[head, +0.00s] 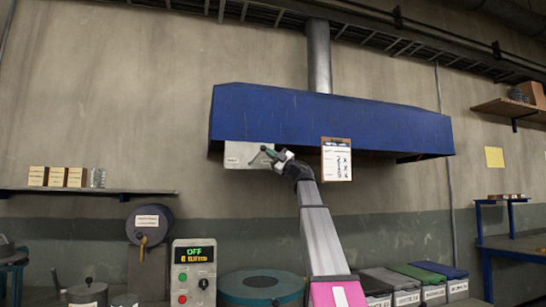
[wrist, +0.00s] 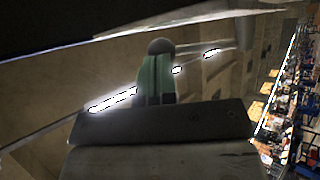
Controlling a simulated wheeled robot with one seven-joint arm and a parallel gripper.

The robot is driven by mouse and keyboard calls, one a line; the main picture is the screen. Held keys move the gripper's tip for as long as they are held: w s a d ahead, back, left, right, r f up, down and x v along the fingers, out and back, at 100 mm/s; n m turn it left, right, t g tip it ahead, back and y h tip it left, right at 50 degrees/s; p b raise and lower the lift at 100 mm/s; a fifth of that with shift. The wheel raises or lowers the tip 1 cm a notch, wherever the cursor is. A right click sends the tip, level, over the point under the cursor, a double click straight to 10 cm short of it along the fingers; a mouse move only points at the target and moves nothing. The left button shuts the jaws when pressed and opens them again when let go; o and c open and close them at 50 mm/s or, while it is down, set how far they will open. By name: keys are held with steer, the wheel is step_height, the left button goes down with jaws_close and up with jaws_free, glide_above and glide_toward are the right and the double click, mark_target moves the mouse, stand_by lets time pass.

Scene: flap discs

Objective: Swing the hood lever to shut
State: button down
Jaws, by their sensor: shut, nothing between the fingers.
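The blue hood (head: 330,120) hangs on the wall in the head view. A pale plate (head: 240,153) is at the lower left of its front. A short, dark, slanted piece that looks like the hood lever (head: 254,158) shows against this plate, beside my fingertips. My gripper (head: 268,151) reaches up to the plate's right part, with its fingers pointing left. In the wrist view the green-sided fingers (wrist: 157,62) are together, with nothing seen held between them. I cannot tell whether they touch the lever, and it is not clearly made out in the wrist view.
A clipboard with a paper sheet (head: 336,160) hangs on the hood front, right of my gripper. A control box (head: 194,275) showing OFF stands below left. A shelf with small boxes (head: 58,177) is on the left wall. Lidded bins (head: 425,280) stand lower right.

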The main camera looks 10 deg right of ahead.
steer(key=shift+r, duration=0.1)
steer(key=shift+s+a+r+n+g+h, duration=0.1)
steer(key=shift+a+r+n+g+h, duration=0.75)
steer(key=shift+a+r+n+g, duration=0.45)
steer(key=shift+s+a+r+n+g+h, duration=0.1)
steer(key=shift+a+r+n+g+h, duration=0.8)
steer(key=shift+a+n+g, duration=0.4)
steer(key=shift+a+r+h, duration=0.2)
steer(key=shift+a+h, duration=0.25)
steer(key=shift+a, duration=0.25)
